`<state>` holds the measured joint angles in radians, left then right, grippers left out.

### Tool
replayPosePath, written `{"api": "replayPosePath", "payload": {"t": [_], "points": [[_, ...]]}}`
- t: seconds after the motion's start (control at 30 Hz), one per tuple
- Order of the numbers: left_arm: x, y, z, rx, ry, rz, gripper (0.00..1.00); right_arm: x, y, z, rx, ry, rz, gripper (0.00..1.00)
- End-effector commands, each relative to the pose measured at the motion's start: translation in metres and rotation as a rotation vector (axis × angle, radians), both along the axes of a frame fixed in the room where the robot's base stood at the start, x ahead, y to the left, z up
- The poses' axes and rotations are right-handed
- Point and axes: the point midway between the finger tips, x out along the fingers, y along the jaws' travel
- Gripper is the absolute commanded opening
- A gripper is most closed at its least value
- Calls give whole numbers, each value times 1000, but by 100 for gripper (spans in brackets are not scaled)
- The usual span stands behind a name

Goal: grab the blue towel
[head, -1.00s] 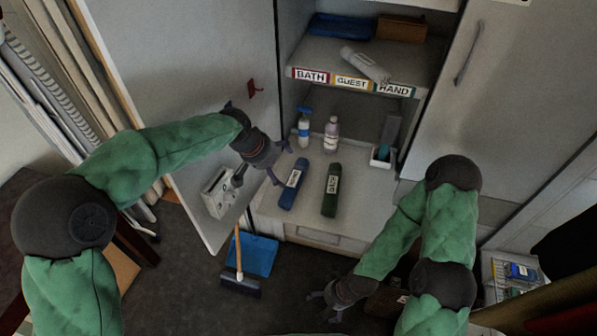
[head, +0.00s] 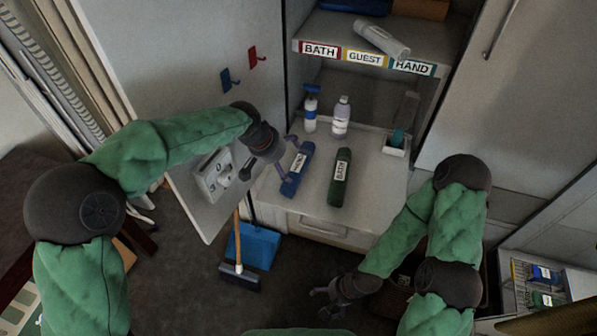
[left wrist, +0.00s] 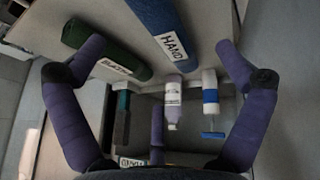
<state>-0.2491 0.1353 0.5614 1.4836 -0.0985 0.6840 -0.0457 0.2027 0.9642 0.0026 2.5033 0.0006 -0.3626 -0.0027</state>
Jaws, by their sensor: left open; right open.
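The blue towel (head: 297,170) is a dark blue roll with a white label, lying on the cabinet's lower shelf. In the left wrist view the blue towel (left wrist: 155,18) reads "HAND" and lies between the spread fingers, with a gap to each. My left gripper (head: 287,160) is open at the towel's left side and partly covers it. Its fingers (left wrist: 160,48) are empty. I cannot tell whether a finger touches the towel. My right gripper (head: 325,302) is open and empty, low over the floor, away from the towel.
A spray bottle (head: 311,112) and a white bottle (head: 341,118) stand behind. The open cabinet door (head: 190,80) is at left. A blue dustpan (head: 258,246) and a broom (head: 240,276) are below.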

Motion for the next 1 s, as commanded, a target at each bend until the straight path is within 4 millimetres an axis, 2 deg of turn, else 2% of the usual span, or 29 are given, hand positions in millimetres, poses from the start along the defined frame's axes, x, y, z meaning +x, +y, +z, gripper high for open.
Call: {"api": "replayPosePath", "payload": {"t": [0.17, 0.4, 0.63, 0.9, 1.0], "points": [[4, -5, -14, 1, 1, -1, 100, 0, 0, -5, 0, -1, 0, 97], [14, -17, -45, 0, 1, 0, 100, 0, 0, -15, 0, -1, 0, 97], [19, -22, -57, 0, 0, 0, 100, 0, 0, -20, 0, -1, 0, 97], [30, -36, -91, 1, 1, -1, 100, 0, 0, -38, 0, 0, 0, 97], [33, -38, -95, 0, -1, -1, 100, 0, 0, -40, 0, 0, 0, 97]]}}
